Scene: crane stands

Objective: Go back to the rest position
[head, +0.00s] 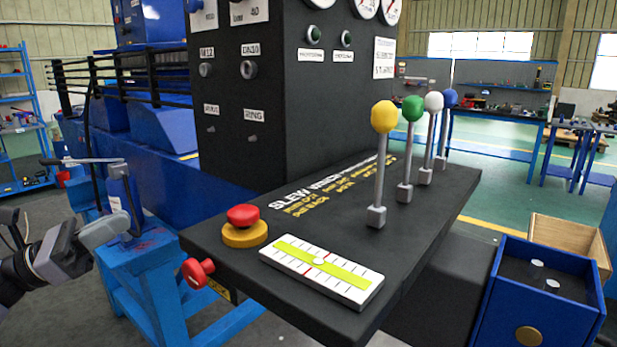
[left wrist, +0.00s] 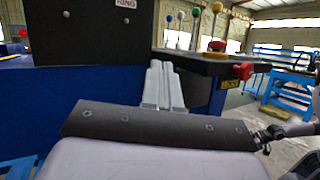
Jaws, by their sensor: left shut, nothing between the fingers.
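My left gripper (head: 122,222) is at the left edge of the head view, left of the black crane console (head: 330,160) and apart from it. Its fingers are shut together with nothing between them, as the left wrist view also shows (left wrist: 163,66). The console carries levers with yellow (head: 384,116), green (head: 413,108), white (head: 433,101) and blue (head: 450,97) knobs. All stand nearly upright. My right gripper is not seen.
A red button on a yellow base (head: 244,234), a side red knob (head: 196,272) and a level gauge (head: 321,272) are on the console. A blue stand (head: 160,262) is close beside my left gripper. A blue box (head: 540,300) stands at right.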

